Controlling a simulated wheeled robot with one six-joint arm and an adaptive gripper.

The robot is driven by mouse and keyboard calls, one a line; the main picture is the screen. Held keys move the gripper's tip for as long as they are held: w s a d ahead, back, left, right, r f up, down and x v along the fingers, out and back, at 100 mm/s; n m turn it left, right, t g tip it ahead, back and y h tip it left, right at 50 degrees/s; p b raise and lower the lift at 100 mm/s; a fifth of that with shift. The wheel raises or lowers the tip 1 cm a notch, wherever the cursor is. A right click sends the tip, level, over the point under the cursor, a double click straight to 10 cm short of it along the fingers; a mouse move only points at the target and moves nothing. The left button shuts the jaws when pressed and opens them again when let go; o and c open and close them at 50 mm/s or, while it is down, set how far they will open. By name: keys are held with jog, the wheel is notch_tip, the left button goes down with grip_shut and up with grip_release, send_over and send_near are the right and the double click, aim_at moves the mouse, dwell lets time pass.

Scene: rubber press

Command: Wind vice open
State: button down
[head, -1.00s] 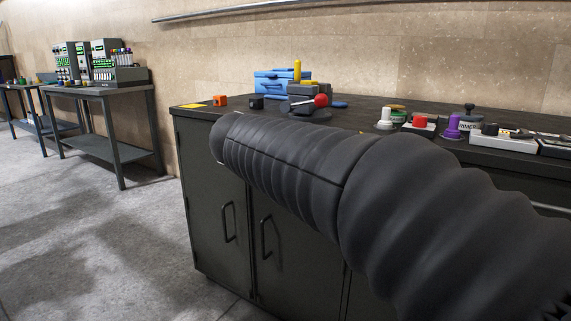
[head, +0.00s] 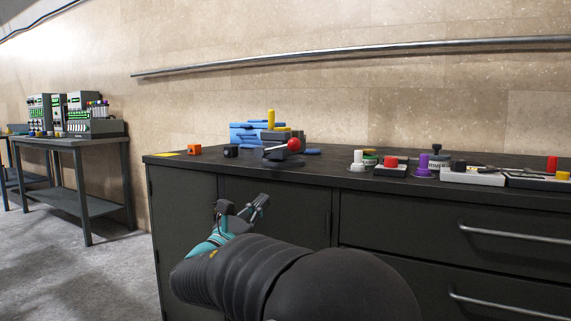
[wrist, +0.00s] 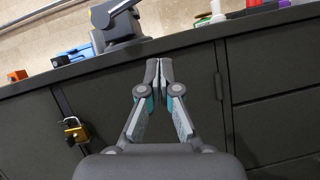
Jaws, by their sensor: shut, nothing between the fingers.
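The vice (head: 281,155) is a grey body on the dark worktop, with a bar ending in a red ball (head: 294,144). In the wrist view the vice (wrist: 118,27) stands at the worktop edge, upper left of my fingers, and the red ball is not visible. My gripper (head: 261,201) is in front of the cabinet doors, below the worktop and apart from the vice. In the wrist view my gripper (wrist: 158,68) has its two fingertips together, with nothing between them.
A blue case (head: 243,135) stands behind the vice; an orange block (head: 194,149) and a black block (head: 231,151) lie to its left. Several coloured knobs and boxes stand to the right. A brass padlock (wrist: 76,131) hangs on the cabinet front. Grey floor is open at left.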

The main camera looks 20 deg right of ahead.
aim_at(277, 149)
jog(key=w+d+r, duration=0.4)
jog(key=d+r, duration=0.4)
jog(key=r, duration=0.1)
jog(key=shift+w+d+p, duration=0.4)
jog(key=shift+p, duration=0.05)
jog(key=shift+a+r+n, duration=0.1)
jog(key=shift+r+n, duration=0.05)
jog(key=shift+n, duration=0.25)
jog(key=shift+r+n+t+p, duration=0.2)
jog(key=shift+n+t+p, duration=0.2)
jog(key=shift+t, duration=0.1)
